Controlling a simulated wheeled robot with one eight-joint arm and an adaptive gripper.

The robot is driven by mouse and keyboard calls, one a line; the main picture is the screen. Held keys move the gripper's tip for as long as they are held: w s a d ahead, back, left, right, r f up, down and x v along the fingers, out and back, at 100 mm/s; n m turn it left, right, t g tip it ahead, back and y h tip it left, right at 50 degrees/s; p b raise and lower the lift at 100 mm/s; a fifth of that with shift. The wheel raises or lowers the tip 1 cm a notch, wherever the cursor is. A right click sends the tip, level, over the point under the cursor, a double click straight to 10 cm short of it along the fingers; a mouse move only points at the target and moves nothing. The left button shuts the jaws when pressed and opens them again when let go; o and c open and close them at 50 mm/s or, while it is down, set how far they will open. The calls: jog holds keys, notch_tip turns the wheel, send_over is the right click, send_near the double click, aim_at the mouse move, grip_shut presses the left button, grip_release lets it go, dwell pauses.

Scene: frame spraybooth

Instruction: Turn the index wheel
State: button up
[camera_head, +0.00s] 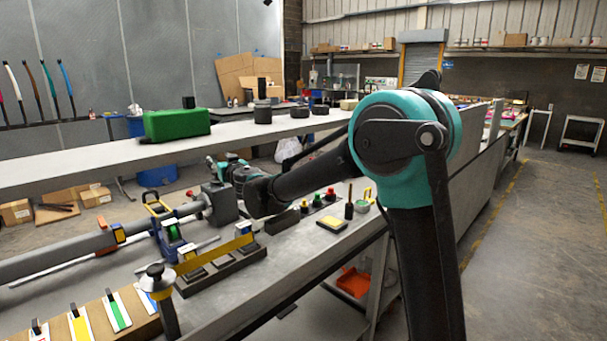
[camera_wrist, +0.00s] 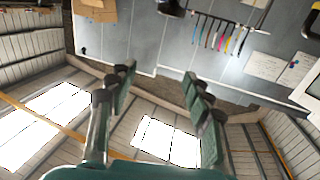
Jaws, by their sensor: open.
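My gripper (camera_wrist: 157,84) is open in the wrist view. Its two green-padded fingers stand well apart with nothing between them. In the head view my gripper (camera_head: 214,166) is small and partly hidden behind my forearm, above the bench. Below it is a dark grey block (camera_head: 219,204) at the end of a long grey horizontal bar (camera_head: 72,252), with a small red knob (camera_head: 190,193) beside it. I cannot clearly make out the index wheel; it may be part of this block. My forearm passes close to the block's right side. The wrist view shows no wheel.
A yellow-topped rack (camera_head: 214,257), a dark knobbed post (camera_head: 158,283) and colored strips (camera_head: 118,312) are at the front. Small colored knobs (camera_head: 317,201) and a yellow pad (camera_head: 332,224) lie right. A raised shelf (camera_head: 90,158) behind bears a green case (camera_head: 177,124).

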jog(key=d+f+m+h, duration=0.1)
jog(key=d+h, duration=0.2)
jog(key=d, duration=0.6)
jog(key=w+d+f+m+h, duration=0.1)
jog(key=d+f+m+h, duration=0.1)
jog(key=d, duration=0.7)
jog(key=w+d+f+m+t+h, duration=0.1)
jog(key=d+m+h, duration=0.1)
jog(key=d, duration=0.7)
jog(key=shift+d+f+h, duration=0.15)
jog(key=shift+d+h, duration=0.25)
jog(key=shift+h, duration=0.5)
